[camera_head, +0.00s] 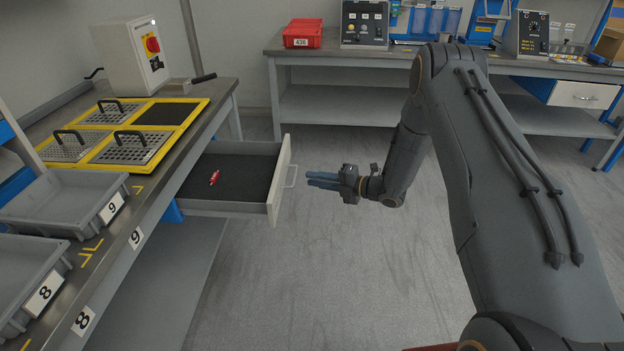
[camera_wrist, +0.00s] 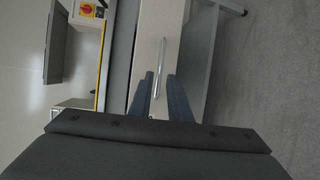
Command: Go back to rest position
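My gripper (camera_head: 309,180) hangs in the air over the floor, just right of the open drawer (camera_head: 276,190), and points left at its front. In the wrist view the two blue-grey fingers (camera_wrist: 160,88) stand apart with a gap between them and nothing held. The drawer handle (camera_head: 291,176) is clear of the fingers in the head view; the handle also shows in the wrist view (camera_wrist: 160,68), ahead of the fingertips. A small red item (camera_head: 214,178) lies on the drawer's dark bottom.
The left bench carries grey bins (camera_head: 78,226), a yellow-framed tray (camera_head: 88,152) with handled grates, and a box with a red knob (camera_head: 152,45). A back bench (camera_head: 345,55) holds a red bin (camera_head: 302,33) and control boxes. The floor (camera_head: 330,270) between is clear.

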